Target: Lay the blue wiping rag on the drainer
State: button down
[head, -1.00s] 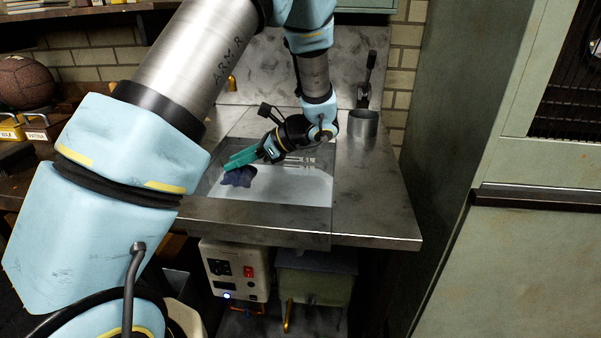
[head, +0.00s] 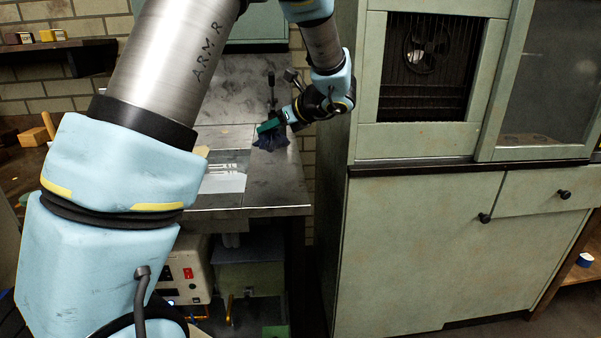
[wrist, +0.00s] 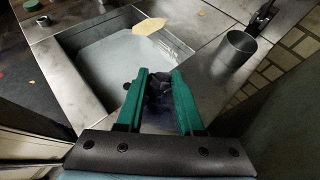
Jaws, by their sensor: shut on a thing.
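My gripper (head: 268,127) is shut on the dark blue rag (head: 270,142), which hangs bunched below the green fingers. In the wrist view the rag (wrist: 160,88) shows between the fingertips, partly hidden by them. The drainer appears to be the bare steel top (head: 278,185) to the right of the sink basin. The rag shows over this steel in the head view; whether it touches cannot be told. The steel top (wrist: 213,88) also shows beside the fingers in the wrist view.
The sink basin (wrist: 95,65) holds pale liquid, with a tan piece (wrist: 150,26) at its far edge. A metal cup (wrist: 238,48) stands on the steel top's far part. A tall green cabinet (head: 440,240) stands close on the right.

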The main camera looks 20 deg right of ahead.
aim_at(280, 142)
jog(key=f, duration=0.5)
jog(key=shift+s+d, duration=0.25)
jog(key=shift+d, duration=0.1)
jog(key=shift+f+p, duration=0.5)
jog(key=shift+f, duration=1.9)
jog(key=shift+f, duration=0.2)
jog(key=c, duration=0.5)
grip_release()
jog(key=shift+c, duration=0.2)
jog(key=shift+r, duration=0.1)
